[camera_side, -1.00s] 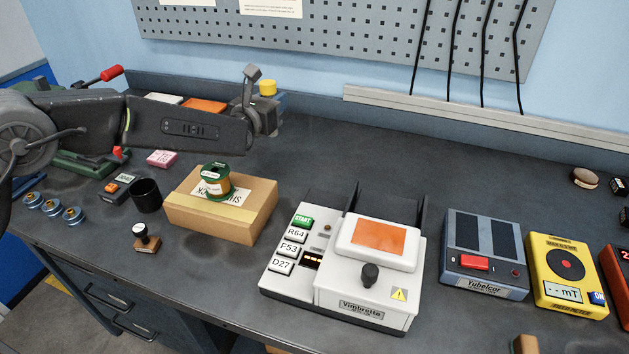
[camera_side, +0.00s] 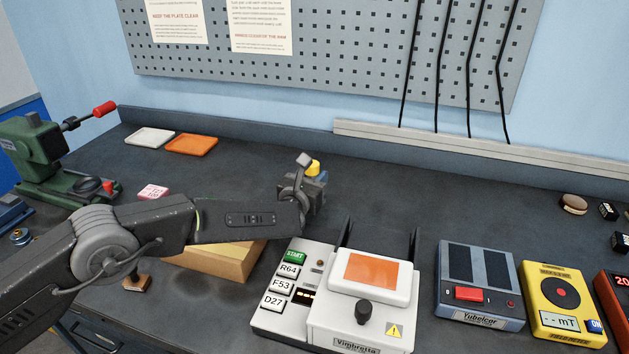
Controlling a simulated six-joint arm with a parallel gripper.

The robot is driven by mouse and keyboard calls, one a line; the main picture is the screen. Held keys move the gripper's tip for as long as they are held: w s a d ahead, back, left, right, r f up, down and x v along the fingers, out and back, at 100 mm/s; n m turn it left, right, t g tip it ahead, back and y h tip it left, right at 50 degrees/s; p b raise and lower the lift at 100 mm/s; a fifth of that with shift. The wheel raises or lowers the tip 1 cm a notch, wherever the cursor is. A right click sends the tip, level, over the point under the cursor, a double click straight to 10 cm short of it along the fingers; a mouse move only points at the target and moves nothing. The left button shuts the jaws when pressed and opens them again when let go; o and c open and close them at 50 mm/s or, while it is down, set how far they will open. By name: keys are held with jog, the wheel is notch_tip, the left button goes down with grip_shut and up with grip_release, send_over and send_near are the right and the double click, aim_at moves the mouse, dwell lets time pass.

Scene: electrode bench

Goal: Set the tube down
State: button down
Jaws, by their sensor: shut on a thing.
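My gripper (camera_side: 311,190) is at the centre of the side view, behind and above the left part of the white Vimbretta machine. A yellow cap (camera_side: 313,167) shows at its far side; it appears to be the top of the tube. The tube's body is hidden by the gripper, and the fingers do not show clearly. The gripper is shut on it. I cannot tell how far the tube's lower end is from the bench.
The Vimbretta machine (camera_side: 358,312) has two dark upright posts at its back. A cardboard box (camera_side: 235,262) is partly behind my arm. A white tray (camera_side: 150,137), an orange tray (camera_side: 190,145) and a pink block (camera_side: 153,192) lie at the back left. Bare bench (camera_side: 400,200) lies behind the machine.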

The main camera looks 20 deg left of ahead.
jog(key=shift+f, duration=0.3)
jog(key=shift+f, duration=0.2)
jog(key=c, duration=0.9)
grip_release()
jog(key=shift+o, duration=0.2)
